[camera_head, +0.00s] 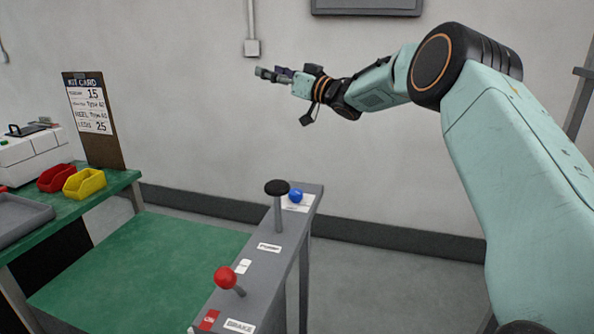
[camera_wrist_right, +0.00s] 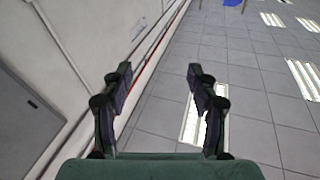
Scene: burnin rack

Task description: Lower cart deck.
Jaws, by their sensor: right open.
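A green deck (camera_head: 140,265) lies low at the left in the head view, beside a grey control console (camera_head: 262,290). On the console a red ball lever (camera_head: 226,278) leans near a BRAKE label. A black-knobbed upright lever (camera_head: 278,205) stands further back, and a blue ball knob (camera_head: 295,196) sits at the far end on a white label. My right gripper (camera_head: 272,76) is raised well above the console, in front of the wall, touching none of these. In the right wrist view the right gripper (camera_wrist_right: 159,85) is open and empty. My left gripper is not in view.
A green-topped bench (camera_head: 122,180) at the left carries a red bin (camera_head: 55,178), a yellow bin (camera_head: 85,183), a grey tray (camera_head: 18,218) and a kit card board (camera_head: 95,120). A wall box (camera_head: 252,48) is just behind the gripper. Floor right of the console is clear.

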